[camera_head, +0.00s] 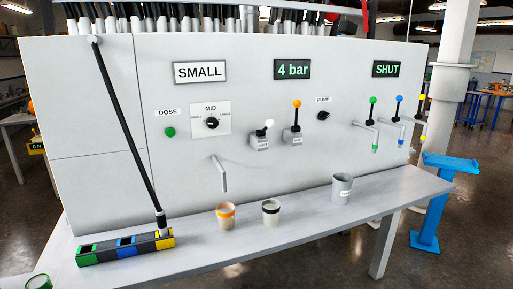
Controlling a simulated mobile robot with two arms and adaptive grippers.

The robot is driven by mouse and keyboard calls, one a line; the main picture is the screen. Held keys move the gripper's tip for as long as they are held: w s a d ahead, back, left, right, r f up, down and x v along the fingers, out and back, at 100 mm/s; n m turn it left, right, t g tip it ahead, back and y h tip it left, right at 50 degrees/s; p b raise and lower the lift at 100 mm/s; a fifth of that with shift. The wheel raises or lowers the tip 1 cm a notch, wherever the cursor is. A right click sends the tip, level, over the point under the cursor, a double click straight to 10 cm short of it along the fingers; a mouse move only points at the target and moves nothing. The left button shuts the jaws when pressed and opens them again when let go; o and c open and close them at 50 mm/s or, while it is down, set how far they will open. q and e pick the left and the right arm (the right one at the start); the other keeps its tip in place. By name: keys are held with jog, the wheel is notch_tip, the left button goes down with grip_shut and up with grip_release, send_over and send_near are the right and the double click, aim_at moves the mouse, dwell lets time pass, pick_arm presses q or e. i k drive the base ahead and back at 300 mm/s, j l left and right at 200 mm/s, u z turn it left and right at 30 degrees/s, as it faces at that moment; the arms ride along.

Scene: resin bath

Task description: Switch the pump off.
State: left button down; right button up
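The pump switch (323,115) is a small dark rotary knob on the pale grey panel, right of the middle, under a "PUMP" label (323,99). It is too small for me to tell which way it points. The lit display (292,70) to its upper left reads "4 bar". Another display (386,68) at the upper right reads "SHUT". Neither of my grippers shows in the head view, and nothing covers the pump switch.
A lever with an orange knob (297,104) stands just left of the switch, beside a white-knobbed lever (269,124). Levers with green (373,100), blue and yellow knobs are at right. Several cups, including a grey one (342,189), stand on the shelf (300,232).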

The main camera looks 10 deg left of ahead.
aim_at(322, 115)
jog(key=i+l, duration=0.2)
jog(key=i, duration=0.25)
jog(key=i+l+z, duration=0.1)
jog(key=i, duration=0.3)
jog(key=i+l, duration=0.25)
jog(key=i, duration=0.2)
